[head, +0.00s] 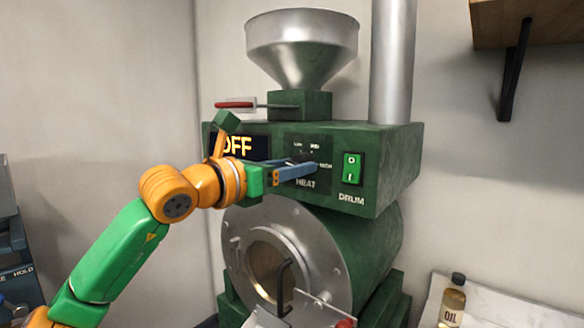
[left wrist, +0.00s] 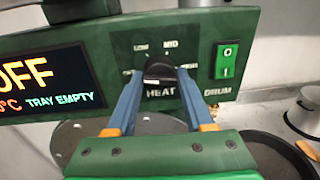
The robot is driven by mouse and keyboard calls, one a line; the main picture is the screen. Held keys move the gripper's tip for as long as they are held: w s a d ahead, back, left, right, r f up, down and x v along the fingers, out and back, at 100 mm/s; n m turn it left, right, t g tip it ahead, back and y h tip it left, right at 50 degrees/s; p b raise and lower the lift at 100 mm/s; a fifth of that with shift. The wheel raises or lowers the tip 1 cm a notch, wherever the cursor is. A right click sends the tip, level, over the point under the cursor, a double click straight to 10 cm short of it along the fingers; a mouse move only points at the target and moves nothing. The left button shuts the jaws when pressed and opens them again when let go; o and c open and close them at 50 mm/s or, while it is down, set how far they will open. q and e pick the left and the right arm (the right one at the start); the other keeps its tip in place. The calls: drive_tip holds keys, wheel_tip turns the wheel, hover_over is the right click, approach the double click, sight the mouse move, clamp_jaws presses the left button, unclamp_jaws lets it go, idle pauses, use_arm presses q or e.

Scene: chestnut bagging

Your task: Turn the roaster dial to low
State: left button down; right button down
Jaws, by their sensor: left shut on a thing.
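The roaster's heat dial (left wrist: 158,70) is a dark knob on the green front panel, above the word HEAT. LOW, MID and HIGH labels sit around it; a label at its left is partly hidden. A small pale mark shows at the knob's left side. My left gripper (head: 312,169) reaches the panel from the left, its two blue fingers closed on either side of the dial. The fingers partly cover the dial in the head view. The display (left wrist: 40,82) reads OFF and TRAY EMPTY in the left wrist view. My right gripper is not in view.
A green drum switch (head: 352,167) is right of the dial. A steel hopper (head: 302,45) and a red-handled lever (head: 236,105) are above. The round drum door (head: 240,228) is below. An oil bottle (head: 452,303) stands at lower right.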

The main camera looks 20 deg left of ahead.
use_arm(q)
drive_tip(key=shift+r+m+y+p, duration=0.15)
drive_tip(key=shift+m+p, duration=0.05)
drive_tip(key=shift+m, duration=2.1)
drive_tip(key=shift+r+m+y+p, duration=0.1)
drive_tip(key=shift+m+y+p, duration=0.05)
drive_tip(key=shift+m, duration=2.15)
